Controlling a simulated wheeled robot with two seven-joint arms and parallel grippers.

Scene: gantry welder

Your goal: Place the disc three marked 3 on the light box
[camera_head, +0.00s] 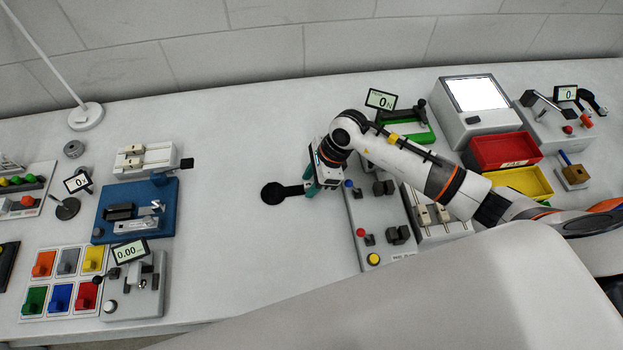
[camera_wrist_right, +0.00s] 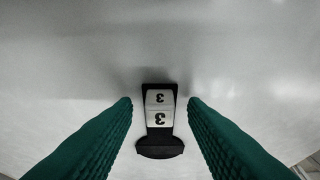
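Disc three (camera_head: 273,194) is a flat black disc with a handle, lying on the light table left of my right gripper. In the right wrist view its black handle with two white faces marked 3 (camera_wrist_right: 160,118) stands between my fingers. My right gripper (camera_head: 311,187) is open, its teal fingers (camera_wrist_right: 160,104) on both sides of the handle with a gap each side. The gripper partly hides the handle in the head view. The light box (camera_head: 477,93), a grey box with a bright white top panel, stands at the back right. My left gripper is not in view.
Red (camera_head: 502,151) and yellow (camera_head: 519,182) bins stand in front of the light box. A grey panel with buttons (camera_head: 367,219) lies right of my gripper, under my right arm. A blue fixture (camera_head: 166,208) is at left. The table between it and the disc is clear.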

